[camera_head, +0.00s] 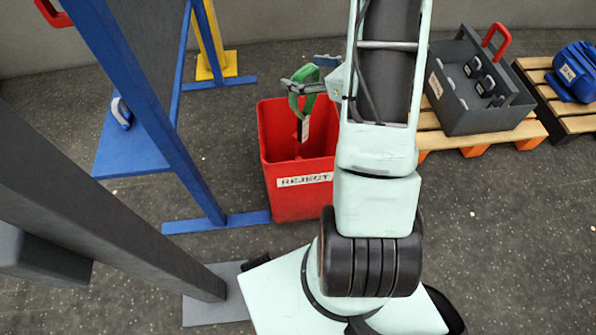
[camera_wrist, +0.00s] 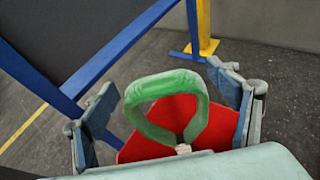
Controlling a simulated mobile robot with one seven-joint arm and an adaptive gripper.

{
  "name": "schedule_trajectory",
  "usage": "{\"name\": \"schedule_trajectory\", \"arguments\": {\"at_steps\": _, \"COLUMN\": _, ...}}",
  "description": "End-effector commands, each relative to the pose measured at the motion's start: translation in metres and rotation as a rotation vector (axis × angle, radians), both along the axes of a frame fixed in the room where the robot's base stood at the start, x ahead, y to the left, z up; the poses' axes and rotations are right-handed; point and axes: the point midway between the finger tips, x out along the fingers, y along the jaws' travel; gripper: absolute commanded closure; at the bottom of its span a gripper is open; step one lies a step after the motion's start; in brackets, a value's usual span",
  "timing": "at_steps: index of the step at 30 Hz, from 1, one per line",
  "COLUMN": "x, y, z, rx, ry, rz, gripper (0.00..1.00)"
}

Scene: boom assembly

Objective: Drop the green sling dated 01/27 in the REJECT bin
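The green sling (camera_head: 304,76) is a loop with a pale tag (camera_head: 305,129) hanging below it, over the mouth of the red REJECT bin (camera_head: 305,197). The tag's date cannot be read. My gripper (camera_head: 307,73) is above the bin, around the sling's top. In the wrist view, my gripper (camera_wrist: 160,78) has its fingers wide apart, one on each side of the green loop (camera_wrist: 135,93), with visible gaps to it. The red bin (camera_wrist: 222,128) lies behind and below the loop. The sling's lower end is partly hidden by my gripper body.
A blue frame with a dark panel (camera_head: 145,70) stands left of the bin, its foot (camera_head: 215,222) close to it. A yellow post (camera_head: 213,45) is behind. At right, a grey tote (camera_head: 470,105) sits on a wooden pallet (camera_head: 435,140), with a blue part (camera_head: 573,75) beyond.

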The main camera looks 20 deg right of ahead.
Motion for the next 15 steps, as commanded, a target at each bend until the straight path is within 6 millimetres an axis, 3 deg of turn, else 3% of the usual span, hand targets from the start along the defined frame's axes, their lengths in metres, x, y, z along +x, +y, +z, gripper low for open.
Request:
{"name": "schedule_trajectory", "arguments": {"at_steps": 3, "x": -0.0004, "y": 0.0001, "z": -0.0008, "rx": 0.000, "ry": 0.002, "rz": 0.000, "gripper": 0.06}}
{"name": "schedule_trajectory", "arguments": {"at_steps": 15, "x": -0.0100, "y": -0.0047, "z": 0.0013, "rx": -0.001, "ry": 0.007, "rz": -0.003, "gripper": 0.06}}
